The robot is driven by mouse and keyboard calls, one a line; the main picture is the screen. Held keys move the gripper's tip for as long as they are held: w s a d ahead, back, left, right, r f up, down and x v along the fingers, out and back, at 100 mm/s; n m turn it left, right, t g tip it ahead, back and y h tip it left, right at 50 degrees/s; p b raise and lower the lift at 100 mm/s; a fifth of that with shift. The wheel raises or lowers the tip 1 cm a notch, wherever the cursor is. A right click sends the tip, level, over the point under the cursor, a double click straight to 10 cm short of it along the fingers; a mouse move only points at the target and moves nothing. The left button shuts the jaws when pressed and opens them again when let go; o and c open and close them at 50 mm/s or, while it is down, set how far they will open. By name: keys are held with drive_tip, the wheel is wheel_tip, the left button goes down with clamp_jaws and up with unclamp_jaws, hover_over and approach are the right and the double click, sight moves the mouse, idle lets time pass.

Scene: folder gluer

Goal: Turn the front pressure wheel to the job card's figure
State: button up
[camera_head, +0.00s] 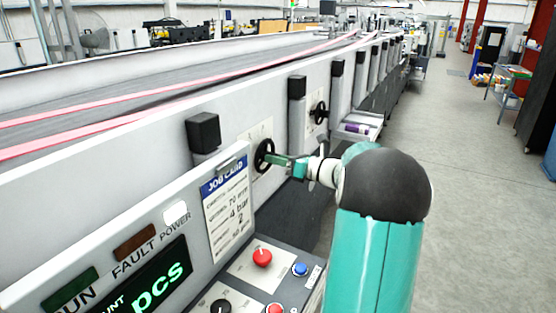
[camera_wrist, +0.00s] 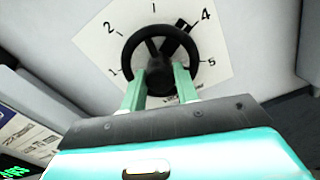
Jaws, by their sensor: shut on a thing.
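The front pressure wheel (camera_head: 263,155) is a black handwheel on a white dial plate on the machine's side. In the wrist view the wheel (camera_wrist: 130,50) stands before a dial numbered 1 to 5, partly covered at 3. A black block on its rim, with a pale mark, points close to the 4. My gripper (camera_head: 279,160) reaches it from the right; in the wrist view its green fingers (camera_wrist: 160,78) are shut on the wheel, one either side of the hub.
A second black handwheel (camera_head: 319,113) sits farther along the machine. The control panel (camera_head: 262,278) with red and blue buttons is close below the card. Black-capped posts (camera_head: 203,133) stand out from the machine's side. The aisle floor (camera_head: 440,150) at right is clear.

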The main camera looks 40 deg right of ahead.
drive_tip(key=shift+m, duration=1)
drive_tip(key=o, duration=1)
drive_tip(key=shift+c, duration=0.2)
drive_tip(key=shift+s+d, duration=0.1)
drive_tip(key=v, duration=1.3)
drive_tip(key=shift+s, duration=0.25)
drive_tip(key=shift+d, duration=0.15)
